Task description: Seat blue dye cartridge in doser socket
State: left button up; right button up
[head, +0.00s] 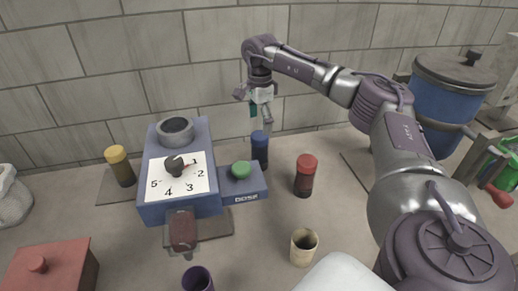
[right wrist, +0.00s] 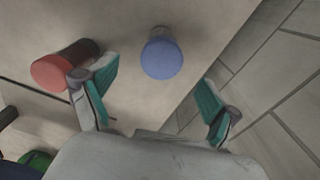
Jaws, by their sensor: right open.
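The blue cartridge (head: 260,150) stands upright on the bench behind the right end of the doser, and its round blue cap (right wrist: 162,58) shows in the right wrist view. The doser (head: 180,205) is a blue box with a numbered dial and a grey ring-shaped socket (head: 176,131) on top; the socket's inside looks dark. My right gripper (head: 256,108) hangs above the blue cartridge, open and empty. In the right wrist view the blue cap lies beyond and between its green-padded fingers (right wrist: 158,88), apart from both. My left gripper is out of view.
A red-capped cartridge (head: 305,176) stands right of the blue one, a yellow-capped one (head: 120,167) left of the doser. The green button (head: 241,170) is close to the blue cartridge. A tiled wall stands behind; cups (head: 303,247) are in front.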

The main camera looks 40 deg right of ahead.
aim_at(260, 135)
jog(key=shift+w+f, duration=0.25)
jog(key=shift+f, duration=0.9)
jog(key=shift+s+d+f+p, duration=0.1)
jog(key=shift+f+p, duration=0.6)
jog(key=shift+f, duration=2.05)
jog(key=shift+r, duration=0.1)
jog(key=c, duration=1.4)
